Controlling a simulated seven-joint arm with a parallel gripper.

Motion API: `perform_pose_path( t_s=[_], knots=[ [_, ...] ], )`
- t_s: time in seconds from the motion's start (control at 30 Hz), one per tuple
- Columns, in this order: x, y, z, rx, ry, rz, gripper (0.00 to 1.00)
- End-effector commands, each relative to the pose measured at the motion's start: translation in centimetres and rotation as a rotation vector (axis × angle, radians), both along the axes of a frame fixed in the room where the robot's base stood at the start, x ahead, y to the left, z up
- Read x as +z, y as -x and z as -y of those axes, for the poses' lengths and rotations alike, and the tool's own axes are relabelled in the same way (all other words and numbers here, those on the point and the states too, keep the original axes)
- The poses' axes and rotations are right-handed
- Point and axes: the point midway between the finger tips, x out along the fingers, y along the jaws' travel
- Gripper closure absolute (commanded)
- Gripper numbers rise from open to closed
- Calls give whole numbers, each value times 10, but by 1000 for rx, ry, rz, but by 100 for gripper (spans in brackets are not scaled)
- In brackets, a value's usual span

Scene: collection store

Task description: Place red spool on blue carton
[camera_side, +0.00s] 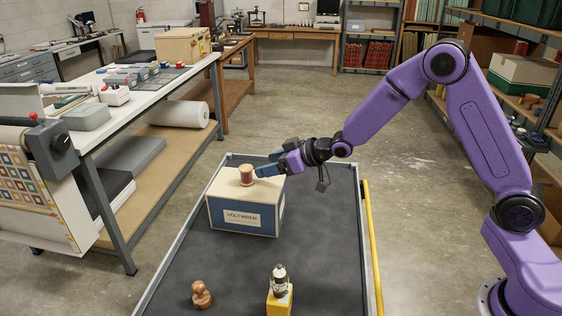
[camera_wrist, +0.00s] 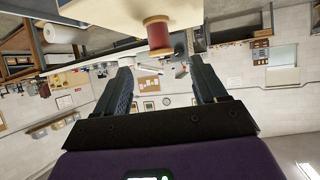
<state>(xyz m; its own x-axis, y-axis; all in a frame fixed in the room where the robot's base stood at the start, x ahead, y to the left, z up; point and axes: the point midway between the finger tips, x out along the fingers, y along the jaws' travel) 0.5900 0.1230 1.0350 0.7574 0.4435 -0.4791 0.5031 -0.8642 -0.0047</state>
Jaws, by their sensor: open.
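The red spool (camera_side: 246,175) stands upright on top of the blue carton (camera_side: 262,221), which has a cream upper part and a label on its front. My gripper (camera_side: 262,169) is just to the right of the spool, at about the height of the carton's top. In the wrist view the spool (camera_wrist: 158,36) shows beyond and between my two open fingers (camera_wrist: 160,80), with nothing held between them. A pale edge of the carton (camera_wrist: 190,12) also shows at the top of that view.
The carton sits on a dark cart top (camera_side: 325,220) with a pale rim. A yellow rail (camera_side: 372,245) runs along the right side. The cart top right of the carton is clear.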

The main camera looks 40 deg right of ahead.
Motion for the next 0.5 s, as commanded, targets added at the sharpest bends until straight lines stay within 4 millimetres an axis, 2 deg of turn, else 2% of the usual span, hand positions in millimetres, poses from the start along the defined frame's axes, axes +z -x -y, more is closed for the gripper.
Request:
perform_pose_path(
  t_s=[0.2, 0.5],
  knots=[
    [12, 19, 10, 1, 0, 0, 29],
    [15, 24, 13, 3, 2, -1, 29]
  ],
)
